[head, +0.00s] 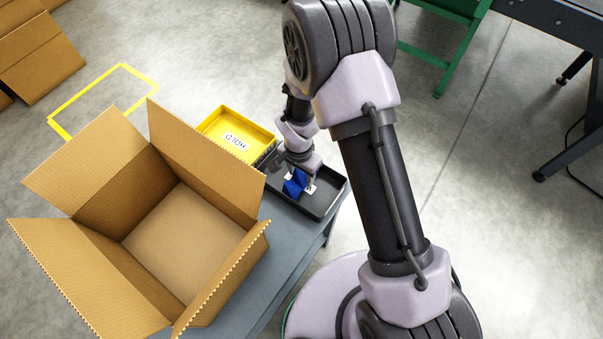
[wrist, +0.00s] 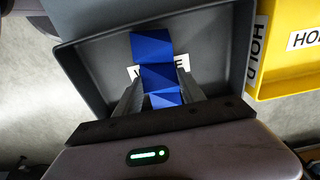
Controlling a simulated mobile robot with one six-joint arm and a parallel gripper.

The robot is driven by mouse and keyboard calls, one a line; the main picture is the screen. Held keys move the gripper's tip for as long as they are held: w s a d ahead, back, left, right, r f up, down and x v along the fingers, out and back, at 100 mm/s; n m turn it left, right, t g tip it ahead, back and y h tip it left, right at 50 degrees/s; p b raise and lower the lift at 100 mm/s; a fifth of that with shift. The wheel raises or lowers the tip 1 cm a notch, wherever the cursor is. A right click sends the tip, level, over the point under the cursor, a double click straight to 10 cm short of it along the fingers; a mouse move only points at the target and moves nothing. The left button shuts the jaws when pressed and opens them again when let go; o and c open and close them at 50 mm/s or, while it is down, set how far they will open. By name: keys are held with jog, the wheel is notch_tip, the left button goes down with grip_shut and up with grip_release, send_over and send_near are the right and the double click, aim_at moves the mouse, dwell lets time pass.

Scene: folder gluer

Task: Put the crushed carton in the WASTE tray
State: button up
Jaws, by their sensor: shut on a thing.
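The crushed carton (wrist: 158,75) is blue and folded. In the wrist view it lies between the two fingers of my gripper (wrist: 160,88), which is shut on it. The WASTE tray (wrist: 95,65) is dark grey, and the carton covers part of its white label. In the head view the carton (head: 295,184) and my gripper (head: 298,180) show over the black tray (head: 325,201). I cannot tell whether the carton touches the tray floor.
A yellow HOLD tray (head: 215,124) stands beside the dark tray. A large open cardboard box (head: 190,235) with its flaps spread stands at the left on the grey table (head: 290,235). A green frame (head: 450,50) stands on the floor behind.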

jog(key=shift+f, duration=0.2)
jog(key=o, duration=1.3)
jog(key=shift+r, duration=0.1)
notch_tip(320, 180, up, 13)
jog(key=p, duration=0.5)
notch_tip(320, 180, up, 16)
jog(key=t+y, duration=0.1)
jog(key=t, duration=0.1)
send_over(300, 178)
jog(key=s+d, duration=0.2)
jog(key=d, duration=0.3)
jog(key=s+d+r+n+t, duration=0.1)
jog(key=s+r, duration=0.3)
jog(key=s, duration=0.1)
jog(key=s+d+r+n+t+y, duration=0.1)
jog(key=s+r, duration=0.4)
jog(key=s+d+r+n+t, duration=0.1)
jog(key=s+r, duration=0.3)
jog(key=s, duration=0.1)
jog(key=shift+s+d+r+y, duration=0.1)
jog(key=shift+d+r+y, duration=0.05)
jog(key=shift+d+y, duration=0.15)
